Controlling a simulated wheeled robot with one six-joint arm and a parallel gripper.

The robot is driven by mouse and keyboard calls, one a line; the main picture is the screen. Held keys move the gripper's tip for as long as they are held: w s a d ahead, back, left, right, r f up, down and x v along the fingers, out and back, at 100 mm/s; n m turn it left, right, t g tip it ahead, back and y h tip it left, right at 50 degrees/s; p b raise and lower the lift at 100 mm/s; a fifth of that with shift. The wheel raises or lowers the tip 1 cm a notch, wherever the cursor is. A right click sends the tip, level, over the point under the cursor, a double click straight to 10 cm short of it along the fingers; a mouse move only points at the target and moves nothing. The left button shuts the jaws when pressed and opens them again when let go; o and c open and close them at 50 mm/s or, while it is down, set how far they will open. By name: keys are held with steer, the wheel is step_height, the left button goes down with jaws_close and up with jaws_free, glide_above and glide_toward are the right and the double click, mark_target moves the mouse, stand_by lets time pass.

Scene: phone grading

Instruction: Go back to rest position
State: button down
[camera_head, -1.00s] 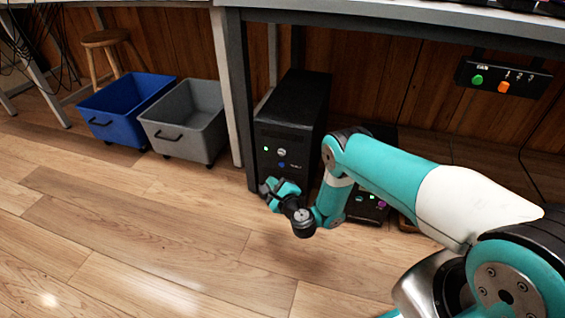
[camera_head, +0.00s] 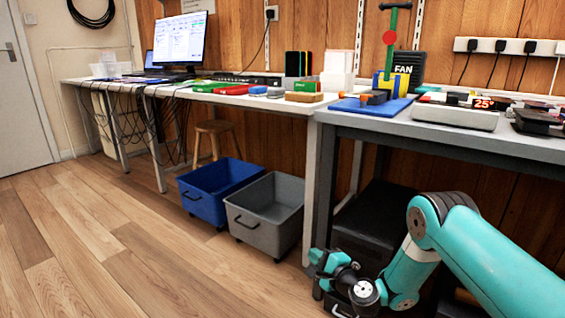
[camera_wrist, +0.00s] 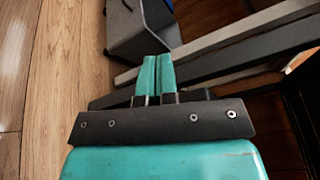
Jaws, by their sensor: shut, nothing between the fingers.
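My gripper (camera_head: 318,262) is at the lower right of the head view, low in front of the dark table leg. In the wrist view its two teal fingers (camera_wrist: 155,76) are together with nothing between them. My teal arm bends down from the right in the head view, in front of the black computer case (camera_head: 372,215) under the bench, and hides part of it.
The grey workbench (camera_head: 450,142) stands above and behind my arm. A grey bin (camera_head: 268,228) and a blue bin (camera_head: 205,205) stand on the floor left of my gripper. A wooden stool (camera_head: 217,128) is behind them. The wooden floor (camera_head: 90,255) at left is clear.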

steer(key=s+a+r+n+g+y+p, duration=0.1)
steer(key=a+r+n+g, duration=0.15)
steer(key=r, duration=0.25)
steer(key=s+a+r+n+g+y, duration=0.1)
steer(key=s+a+r+n+g, duration=0.1)
steer(key=r+n, duration=0.3)
steer(key=s+a+r+n+g+y+p, duration=0.1)
steer(key=a+r+n+g+y, duration=0.1)
steer(key=r, duration=0.4)
steer(key=s+r+n+g+h+p, duration=0.15)
steer(key=s+r+n+g, duration=0.25)
steer(key=s+r+n, duration=0.5)
steer(key=s+d+r+n+g+h+p, duration=0.1)
steer(key=s+d+r+n+g+h, duration=0.2)
steer(key=s, duration=0.6)
steer(key=s+d+r+h+p, duration=0.1)
steer(key=s+d+r+h, duration=0.2)
steer(key=s, duration=0.6)
steer(key=s+d+r+n+g+h+p, duration=0.1)
steer(key=s+d+r+n+g+h, duration=0.15)
steer(key=s+d, duration=0.45)
step_height(320, 180, up, 38)
steer(key=s+a+t+y+p, duration=0.1)
steer(key=a+p, duration=0.1)
steer(key=p, duration=3.5)
steer(key=shift+s+a+m, duration=0.15)
steer(key=shift+s+m, duration=0.05)
steer(key=shift+m, duration=0.2)
